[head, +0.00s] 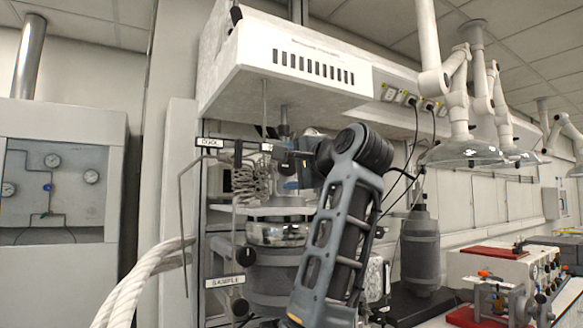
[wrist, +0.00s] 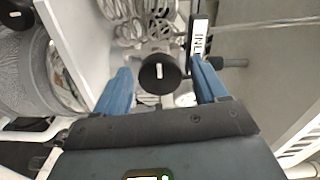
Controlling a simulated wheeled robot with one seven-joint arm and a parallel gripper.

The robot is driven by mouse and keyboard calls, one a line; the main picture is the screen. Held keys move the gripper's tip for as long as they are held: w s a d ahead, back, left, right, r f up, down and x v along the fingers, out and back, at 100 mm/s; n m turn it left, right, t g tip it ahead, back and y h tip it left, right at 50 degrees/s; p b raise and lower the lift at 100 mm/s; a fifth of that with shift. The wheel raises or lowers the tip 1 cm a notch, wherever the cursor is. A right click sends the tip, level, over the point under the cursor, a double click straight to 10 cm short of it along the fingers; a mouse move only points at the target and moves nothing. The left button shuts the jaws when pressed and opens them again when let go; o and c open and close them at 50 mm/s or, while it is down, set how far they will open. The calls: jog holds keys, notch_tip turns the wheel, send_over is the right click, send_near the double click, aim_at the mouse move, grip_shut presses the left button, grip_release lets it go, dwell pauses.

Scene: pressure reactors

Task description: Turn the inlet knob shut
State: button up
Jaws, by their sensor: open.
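The inlet knob (wrist: 160,73) is a round black knob with a short white mark, which stands upright in the wrist view. A white label (wrist: 200,37) beginning "INL" is just to its right. My gripper (wrist: 160,68) is open, with one blue finger on each side of the knob. The knob shows between the fingertips, with a gap visible on both sides; I cannot tell how far in depth the fingers reach. In the head view, my gripper (head: 290,160) is at the upper part of the reactor (head: 277,280), partly hidden by my arm, and I cannot make out the knob there.
Coiled metal tubing (head: 250,182) is just left of my gripper, and it also shows behind the knob in the wrist view (wrist: 155,20). A white panel (wrist: 82,45) is close on the left. A lower label (head: 224,282) reads "SAMPLE". A white hood (head: 290,65) overhangs the reactor.

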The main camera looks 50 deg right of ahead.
jog(key=shift+s, duration=0.1)
jog(key=b+v, duration=0.2)
jog(key=v, duration=0.5)
jog(key=shift+s, duration=0.35)
jog(key=shift+a, duration=0.15)
